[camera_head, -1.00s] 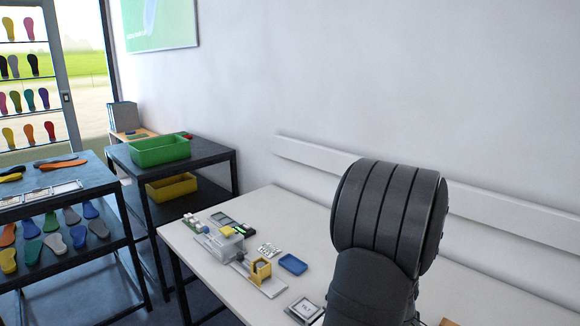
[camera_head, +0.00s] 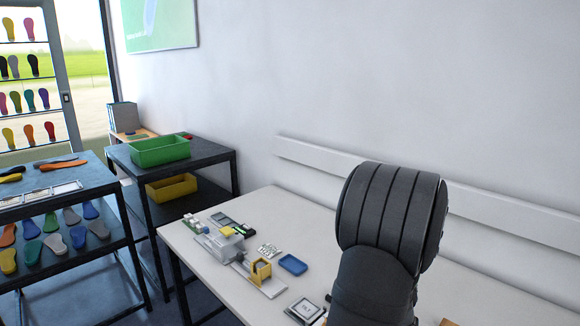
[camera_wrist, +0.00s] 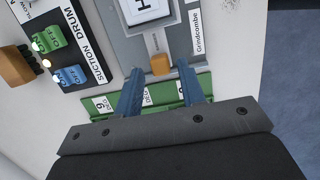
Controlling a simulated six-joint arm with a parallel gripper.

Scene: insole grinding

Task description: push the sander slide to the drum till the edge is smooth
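In the wrist view my gripper (camera_wrist: 161,72) has its two blue fingers apart, one on each side of a small orange block (camera_wrist: 160,64). A gap shows between the block and each fingertip, so the fingers are not shut on it. The block sits at the end of a pale bar on a grey machine labelled Grindcombe (camera_wrist: 212,28). A white plate with a letter (camera_wrist: 146,10) lies at the top of the picture. In the head view the grey machine (camera_head: 228,243) stands on the white table; my fingers are hidden there. I cannot make out the drum or an insole edge.
A dark panel (camera_wrist: 92,62) labelled "suction drum" carries green and blue switches. A green strip with labels (camera_wrist: 150,98) passes under my fingers. In the head view, a yellow holder (camera_head: 261,268), a blue tray (camera_head: 293,264) and a square plate (camera_head: 304,309) are on the table.

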